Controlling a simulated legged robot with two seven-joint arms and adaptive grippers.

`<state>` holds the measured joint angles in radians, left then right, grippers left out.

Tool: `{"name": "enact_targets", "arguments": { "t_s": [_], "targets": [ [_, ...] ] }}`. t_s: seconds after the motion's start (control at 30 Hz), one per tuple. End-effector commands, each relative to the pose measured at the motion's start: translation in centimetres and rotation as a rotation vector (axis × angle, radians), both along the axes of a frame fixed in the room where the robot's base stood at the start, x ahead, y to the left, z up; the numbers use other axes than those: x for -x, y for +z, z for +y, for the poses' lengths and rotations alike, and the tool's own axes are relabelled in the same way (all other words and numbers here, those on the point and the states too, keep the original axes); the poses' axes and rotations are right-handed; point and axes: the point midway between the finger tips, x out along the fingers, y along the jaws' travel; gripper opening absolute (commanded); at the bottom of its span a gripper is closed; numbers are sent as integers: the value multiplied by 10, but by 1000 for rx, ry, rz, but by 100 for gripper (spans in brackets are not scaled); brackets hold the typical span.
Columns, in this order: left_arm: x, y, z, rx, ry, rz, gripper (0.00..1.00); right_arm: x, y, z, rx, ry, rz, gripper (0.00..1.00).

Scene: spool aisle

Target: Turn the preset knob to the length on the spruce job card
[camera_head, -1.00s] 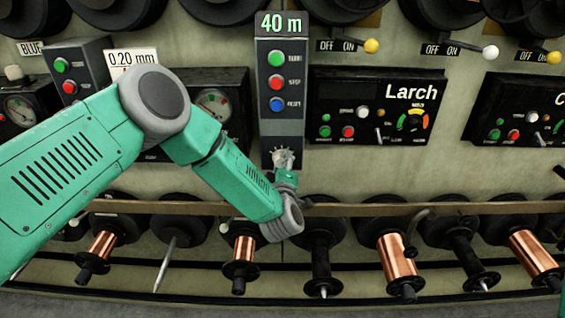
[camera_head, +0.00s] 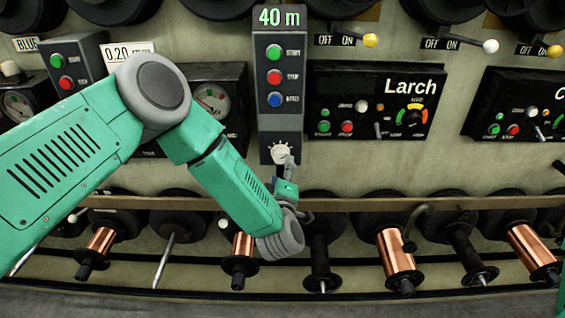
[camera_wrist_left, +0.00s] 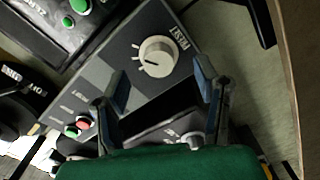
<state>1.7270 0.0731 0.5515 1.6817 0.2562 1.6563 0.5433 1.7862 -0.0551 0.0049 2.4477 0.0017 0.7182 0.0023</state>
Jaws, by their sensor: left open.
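The preset knob (camera_head: 279,151) is a small pale dial low on the grey control column, under the green, red and blue buttons. In the left wrist view the white knob (camera_wrist_left: 157,58) has a dark pointer mark and a PRESET label beside it. The display (camera_head: 279,18) above the column reads 40 m. My left gripper (camera_head: 289,166) is just below and right of the knob in the head view. In the wrist view its open fingers (camera_wrist_left: 160,85) are spread with nothing between them, and the knob shows beyond them. No spruce job card can be made out.
The Larch panel (camera_head: 375,102) is right of the column, with gauge boxes (camera_head: 212,98) to its left. A long rail (camera_head: 400,204) runs below, above several spindles and copper spools (camera_head: 394,262). On/off levers line the top right.

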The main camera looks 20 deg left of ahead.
Motion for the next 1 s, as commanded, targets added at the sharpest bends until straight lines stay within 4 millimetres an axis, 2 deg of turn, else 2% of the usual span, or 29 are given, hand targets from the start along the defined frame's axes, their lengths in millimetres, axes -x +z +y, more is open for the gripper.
{"name": "enact_targets", "arguments": {
  "t_s": [0.03,0.2,0.33,0.5,0.9,1.0],
  "targets": [
    [11,-1,-4,0,-3,4,56,0,0,0,0,0,0,40],
    [42,-2,-14,-1,-3,5,56,0,0,0,0,0,0,40],
    [57,-2,-18,-1,-2,5,56,0,0,0,0,0,0,40],
    [64,-2,-20,0,-1,4,56,0,0,0,0,0,0,40],
    [64,-2,-20,-2,-2,5,56,-3,-1,0,0,0,2,40],
    [69,-12,-22,-29,-38,50,56,-2,0,0,0,0,2,40]
  ]
}}
